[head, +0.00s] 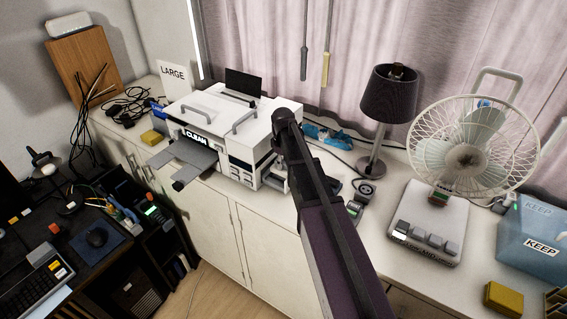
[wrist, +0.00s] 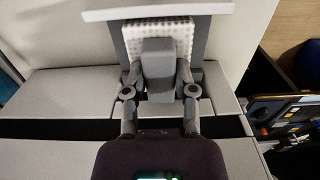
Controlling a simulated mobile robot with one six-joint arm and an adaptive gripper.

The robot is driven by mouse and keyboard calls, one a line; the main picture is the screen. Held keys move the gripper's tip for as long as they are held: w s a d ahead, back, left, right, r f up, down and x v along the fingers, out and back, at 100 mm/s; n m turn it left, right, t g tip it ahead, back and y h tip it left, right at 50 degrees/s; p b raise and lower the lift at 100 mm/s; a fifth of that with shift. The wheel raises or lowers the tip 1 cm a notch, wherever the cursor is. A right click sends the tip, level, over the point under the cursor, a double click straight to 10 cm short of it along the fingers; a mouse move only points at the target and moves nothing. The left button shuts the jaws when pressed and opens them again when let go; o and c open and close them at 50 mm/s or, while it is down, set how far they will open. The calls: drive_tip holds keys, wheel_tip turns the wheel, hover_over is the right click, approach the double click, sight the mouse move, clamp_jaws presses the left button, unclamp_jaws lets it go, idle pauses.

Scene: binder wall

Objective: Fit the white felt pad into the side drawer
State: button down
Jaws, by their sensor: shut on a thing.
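In the wrist view, the white felt pad (wrist: 158,33) has a dotted face, and a grey block (wrist: 158,60) stands against it. My gripper (wrist: 160,75) is shut with its fingers on either side of this block. The pad lies between the grey side walls of what looks like the side drawer (wrist: 200,42), with a pale grey bar across the far end. Whether the pad rests on the drawer floor is hidden. In the head view, my arm reaches to the right side of the white printer (head: 228,130), and my gripper is hidden there.
A dark lamp (head: 388,95), a white fan (head: 465,160) and a blue KEEP box (head: 540,235) stand to the right on the counter. Yellow blocks (head: 503,298) lie near its edge. A grey tray (head: 187,160) sticks out at the printer's front.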

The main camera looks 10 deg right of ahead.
drive_tip(key=shift+f+b, duration=0.35)
drive_tip(key=shift+f, duration=0.15)
drive_tip(key=shift+f+b, duration=1.4)
idle(1.9)
drive_tip(key=shift+c, duration=1.7)
unclamp_jaws()
drive_tip(key=shift+r, duration=0.2)
wheel_tip(320, 180, up, 8)
drive_tip(key=p, duration=0.8)
drive_tip(key=shift+r+p, duration=0.1)
drive_tip(key=shift+p, duration=0.2)
drive_tip(key=s+f+m+b, duration=0.3)
drive_tip(key=s+m, duration=0.1)
drive_tip(key=s, duration=0.7)
drive_tip(key=s+f+m+b, duration=0.4)
drive_tip(key=s+m, duration=0.1)
drive_tip(key=s, duration=0.7)
drive_tip(key=shift+a, duration=0.4)
